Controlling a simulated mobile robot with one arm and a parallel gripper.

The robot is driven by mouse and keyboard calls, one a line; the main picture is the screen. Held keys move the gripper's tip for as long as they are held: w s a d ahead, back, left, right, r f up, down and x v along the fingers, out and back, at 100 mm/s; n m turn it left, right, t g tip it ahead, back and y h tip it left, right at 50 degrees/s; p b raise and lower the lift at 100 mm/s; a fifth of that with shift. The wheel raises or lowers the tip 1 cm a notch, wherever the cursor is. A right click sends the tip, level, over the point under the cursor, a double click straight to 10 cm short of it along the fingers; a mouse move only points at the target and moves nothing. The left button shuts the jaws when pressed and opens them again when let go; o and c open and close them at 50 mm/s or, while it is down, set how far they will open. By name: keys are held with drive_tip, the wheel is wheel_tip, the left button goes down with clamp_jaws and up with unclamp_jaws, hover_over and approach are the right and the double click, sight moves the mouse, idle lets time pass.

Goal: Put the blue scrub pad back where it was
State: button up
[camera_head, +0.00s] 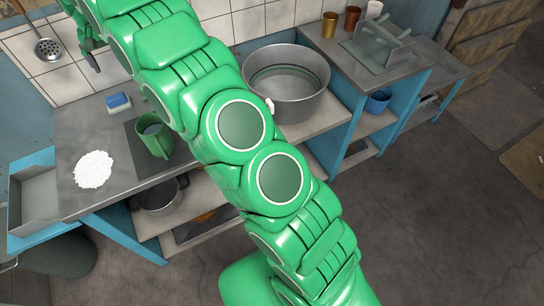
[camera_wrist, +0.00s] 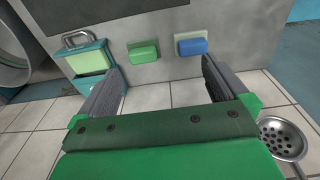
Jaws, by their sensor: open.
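The blue scrub pad (camera_head: 119,101) lies on the grey counter near the tiled wall, at the left in the head view. In the wrist view the blue pad (camera_wrist: 193,46) sits on a pale grey piece, beside a green pad (camera_wrist: 142,53). The green pad is not visible in the head view. My gripper (camera_wrist: 160,66) is open and empty, its two dark fingers apart; the pads appear beyond the fingertips, not between them. In the head view my gripper (camera_head: 91,58) is partly hidden by my arm, above the counter behind the blue pad.
A teal box with a handle (camera_wrist: 88,62) stands beside the green pad. A green jug (camera_head: 154,138) and white powder (camera_head: 94,169) are on the counter. A large metal pot (camera_head: 300,98) stands right of my arm. A skimmer (camera_head: 47,48) hangs on the wall.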

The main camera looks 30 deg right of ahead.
drive_tip(key=s+d+r, duration=0.3)
drive_tip(key=s+d, duration=0.2)
drive_tip(key=s, duration=0.3)
drive_tip(key=s+d+r+g, duration=0.1)
drive_tip(key=s+d+r, duration=0.35)
drive_tip(key=s, duration=0.35)
drive_tip(key=s+d+r, duration=0.3)
drive_tip(key=s+d, duration=0.3)
drive_tip(key=s, duration=0.3)
drive_tip(key=s+d+f, duration=0.1)
drive_tip(key=s+d, duration=0.1)
drive_tip(key=s, duration=0.8)
drive_tip(key=s+d+f+g, duration=0.1)
drive_tip(key=s+d+f, duration=0.1)
drive_tip(key=s, duration=0.9)
drive_tip(key=s+d+f, duration=0.1)
drive_tip(key=s+d, duration=0.2)
drive_tip(key=s, duration=0.8)
drive_tip(key=shift+s+d+f+g, duration=0.15)
drive_tip(key=shift+f+g, duration=0.15)
drive_tip(key=shift+f, duration=0.1)
